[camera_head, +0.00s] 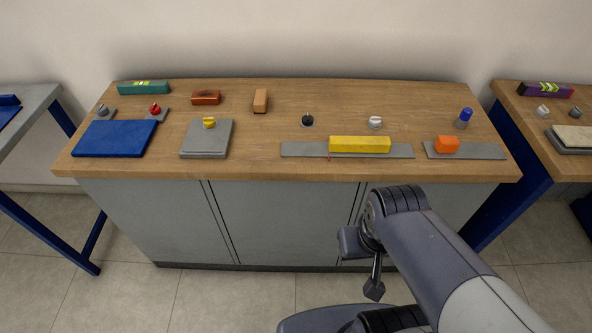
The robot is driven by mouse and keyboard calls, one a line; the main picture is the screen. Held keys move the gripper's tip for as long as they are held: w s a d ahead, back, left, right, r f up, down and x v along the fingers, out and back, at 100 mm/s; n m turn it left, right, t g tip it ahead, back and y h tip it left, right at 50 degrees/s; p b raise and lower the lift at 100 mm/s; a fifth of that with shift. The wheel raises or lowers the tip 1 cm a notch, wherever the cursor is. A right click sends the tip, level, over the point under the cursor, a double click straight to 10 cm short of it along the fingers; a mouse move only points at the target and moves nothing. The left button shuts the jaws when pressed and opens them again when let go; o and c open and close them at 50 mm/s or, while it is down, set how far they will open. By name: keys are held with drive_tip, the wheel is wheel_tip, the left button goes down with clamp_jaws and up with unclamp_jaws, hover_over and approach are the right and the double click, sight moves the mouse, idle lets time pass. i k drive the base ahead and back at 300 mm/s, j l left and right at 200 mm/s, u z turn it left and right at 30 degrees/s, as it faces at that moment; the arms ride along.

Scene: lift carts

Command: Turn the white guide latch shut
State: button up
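A small white latch knob (375,122) stands on the wooden workbench, right of the middle. It is behind the grey rail (300,149) that carries a long yellow block (360,145). The knob looks too small to tell which way it is turned. A second whitish knob (542,111) stands on the bench at the right. My arm reaches in from the lower right. The end of it, my gripper (374,288), seems to hang low in front of the bench cabinet, well apart from the latch. Its fingers cannot be made out clearly.
A black knob (307,120) stands left of the white one and a blue knob (464,118) right of it. An orange block (447,145) sits on a short grey rail. A grey plate with a yellow knob (209,122) and a blue plate (115,138) lie left.

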sight(375, 122)
drive_tip(key=i+l+u, duration=0.2)
drive_tip(key=i+l, duration=0.5)
